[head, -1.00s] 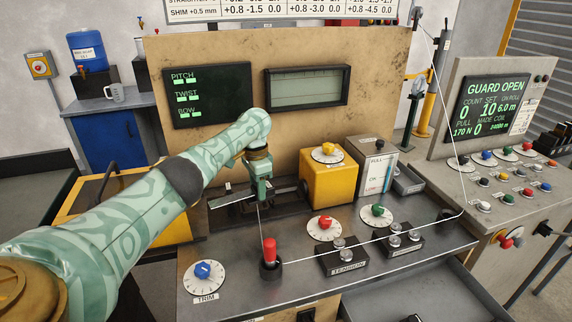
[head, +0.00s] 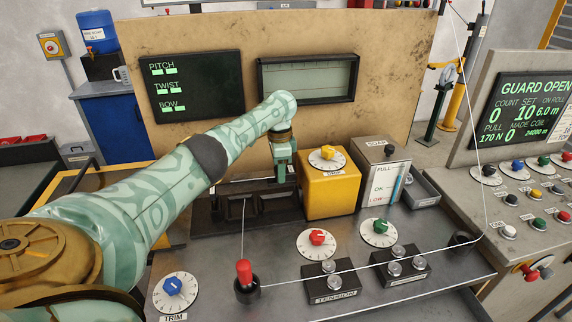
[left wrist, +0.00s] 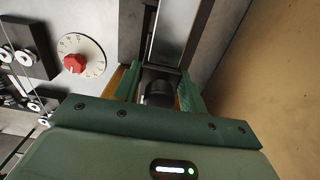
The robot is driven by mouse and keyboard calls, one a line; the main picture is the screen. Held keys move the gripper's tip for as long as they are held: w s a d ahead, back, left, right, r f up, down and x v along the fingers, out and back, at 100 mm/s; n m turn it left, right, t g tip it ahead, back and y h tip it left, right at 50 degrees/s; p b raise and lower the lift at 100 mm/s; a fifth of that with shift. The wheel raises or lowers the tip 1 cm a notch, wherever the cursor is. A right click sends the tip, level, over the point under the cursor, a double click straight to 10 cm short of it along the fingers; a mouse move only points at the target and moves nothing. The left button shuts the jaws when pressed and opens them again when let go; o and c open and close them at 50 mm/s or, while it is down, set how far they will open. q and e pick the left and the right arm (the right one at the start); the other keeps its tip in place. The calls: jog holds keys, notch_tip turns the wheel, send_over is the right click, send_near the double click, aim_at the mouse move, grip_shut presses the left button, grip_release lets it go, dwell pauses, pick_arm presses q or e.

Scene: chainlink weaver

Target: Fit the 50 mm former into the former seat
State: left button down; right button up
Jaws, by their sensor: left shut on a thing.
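My left gripper (head: 283,172) points down just left of the yellow box (head: 328,192), above the back of the bench. In the left wrist view its green fingers (left wrist: 158,92) are shut on a dark rounded piece (left wrist: 157,86), which looks like the former; its size cannot be read. In the head view the gripper hides most of this piece. A black fixture with rectangular recesses (head: 207,222) lies beside and below the gripper and looks like the former seat. Whether the held piece touches it cannot be told. My right gripper is not in view.
A red-topped post (head: 244,275) carries a white wire past the tension rollers (head: 330,283) to the right. A red dial (head: 316,241) and a green dial (head: 380,230) lie in front. A tan panel (head: 215,40) stands close behind.

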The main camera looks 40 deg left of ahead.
pick_arm(q)
jog(key=shift+s+f, duration=0.15)
jog(key=shift+s, duration=0.1)
jog(key=shift+s+f+b, duration=0.25)
jog(key=shift+f+b, duration=0.35)
jog(key=shift+b, duration=0.2)
jog(key=f, duration=0.1)
jog(key=f+b, duration=0.2)
jog(key=shift+w+f, duration=0.1)
jog(key=shift+w, duration=0.15)
jog(key=shift+s+f+b, duration=0.1)
jog(key=shift+f+b, duration=0.2)
jog(key=shift+b, duration=0.2)
jog(key=shift+f, duration=0.85)
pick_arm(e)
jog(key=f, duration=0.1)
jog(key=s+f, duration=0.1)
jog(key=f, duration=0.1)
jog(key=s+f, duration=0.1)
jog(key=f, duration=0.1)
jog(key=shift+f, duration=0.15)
pick_arm(q)
jog(key=shift+r, duration=0.1)
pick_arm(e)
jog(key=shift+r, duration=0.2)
